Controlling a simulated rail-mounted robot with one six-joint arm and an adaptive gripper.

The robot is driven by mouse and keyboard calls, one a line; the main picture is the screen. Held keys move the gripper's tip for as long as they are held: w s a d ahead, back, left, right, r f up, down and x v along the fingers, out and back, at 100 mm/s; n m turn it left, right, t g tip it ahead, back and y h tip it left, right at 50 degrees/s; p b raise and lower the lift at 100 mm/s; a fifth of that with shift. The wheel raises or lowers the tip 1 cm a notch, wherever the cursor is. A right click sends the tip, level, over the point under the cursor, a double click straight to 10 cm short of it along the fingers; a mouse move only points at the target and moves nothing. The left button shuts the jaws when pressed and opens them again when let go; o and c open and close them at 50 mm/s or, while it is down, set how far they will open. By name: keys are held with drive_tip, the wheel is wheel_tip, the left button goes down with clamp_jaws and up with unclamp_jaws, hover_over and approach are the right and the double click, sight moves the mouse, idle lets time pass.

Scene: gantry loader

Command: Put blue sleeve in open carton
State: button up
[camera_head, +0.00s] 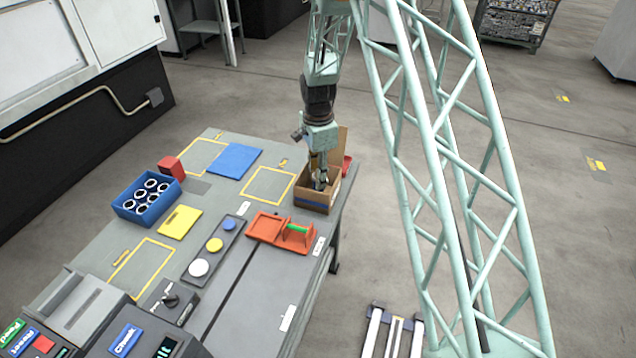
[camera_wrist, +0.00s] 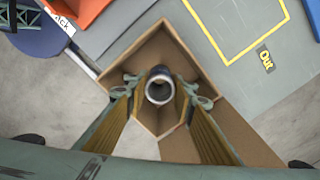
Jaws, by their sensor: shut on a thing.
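The open carton (camera_head: 311,204), brown with a raised flap, stands near the right edge of the grey table; it also shows in the wrist view (camera_wrist: 204,80). My gripper (camera_head: 319,182) reaches down into the carton's opening. In the wrist view, my gripper (camera_wrist: 160,90) is shut on a sleeve (camera_wrist: 160,76), seen end-on as a hollow metallic ring with a dark upper side. The sleeve is within the carton's outline, and its blue colour is not clear. Whether it touches the carton floor cannot be told.
A blue crate (camera_head: 123,209) with several ring-shaped parts stands at the table's left. An orange tray (camera_head: 266,228) lies close in front of the carton. A blue mat (camera_head: 234,160) and a yellow pad (camera_head: 180,222) lie flat. The yellow-outlined area (camera_head: 269,185) left of the carton is bare.

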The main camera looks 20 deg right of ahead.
drive_tip(key=shift+f, duration=1.1)
drive_tip(key=shift+f, duration=0.15)
drive_tip(key=o, duration=1.1)
drive_tip(key=shift+c, duration=0.2)
wheel_tip(320, 180, up, 12)
drive_tip(key=shift+r, duration=0.2)
